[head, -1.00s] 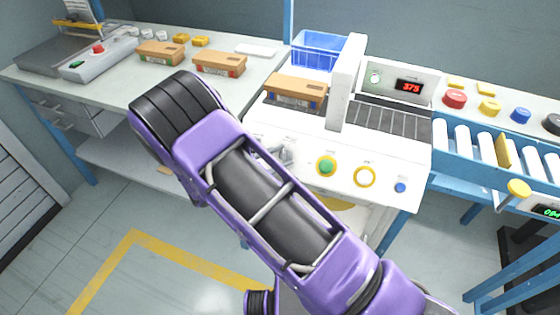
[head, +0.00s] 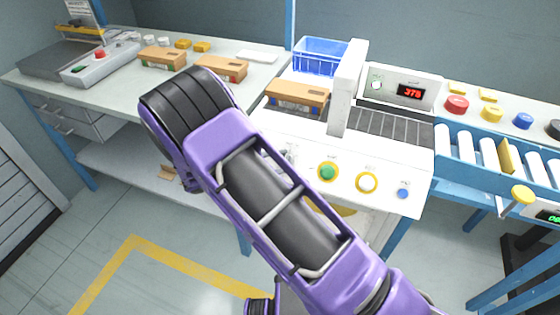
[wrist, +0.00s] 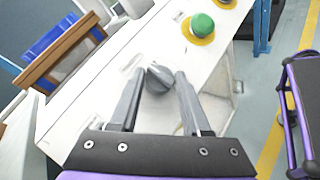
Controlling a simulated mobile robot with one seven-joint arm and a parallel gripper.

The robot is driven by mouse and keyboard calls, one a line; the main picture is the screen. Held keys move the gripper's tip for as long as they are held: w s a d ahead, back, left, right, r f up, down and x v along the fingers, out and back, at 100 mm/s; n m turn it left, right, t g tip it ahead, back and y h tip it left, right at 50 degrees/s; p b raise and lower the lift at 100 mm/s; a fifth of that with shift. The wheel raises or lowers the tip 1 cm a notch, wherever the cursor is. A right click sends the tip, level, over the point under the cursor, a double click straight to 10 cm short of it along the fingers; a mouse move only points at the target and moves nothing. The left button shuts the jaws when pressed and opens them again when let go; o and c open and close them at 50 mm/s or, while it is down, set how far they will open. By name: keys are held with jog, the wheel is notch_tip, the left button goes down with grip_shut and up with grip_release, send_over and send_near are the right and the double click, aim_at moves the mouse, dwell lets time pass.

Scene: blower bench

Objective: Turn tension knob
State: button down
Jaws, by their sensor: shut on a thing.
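A dark grey knob (wrist: 158,79) sits on the white front panel (wrist: 125,92) in the wrist view. My gripper (wrist: 160,73) has its two grey fingers on either side of the knob and is shut on it. The knob looks turned at a slant in the wrist view. In the head view my arm hides most of the knob and the fingers. The panel also shows in the head view (head: 345,193), where its small labels are too small to read.
Right of the knob are a green button (head: 327,172), a white control with a yellow ring (head: 367,183) and a blue button (head: 403,193). Brown boxes (head: 297,95) and a blue crate (head: 320,56) stand behind. A roller conveyor (head: 483,150) is at right.

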jog(key=shift+c, duration=2)
grip_release()
jog(key=p+v, duration=0.1)
jog(key=v, duration=1.6)
jog(key=shift+a, duration=0.2)
jog(key=shift+r, duration=0.1)
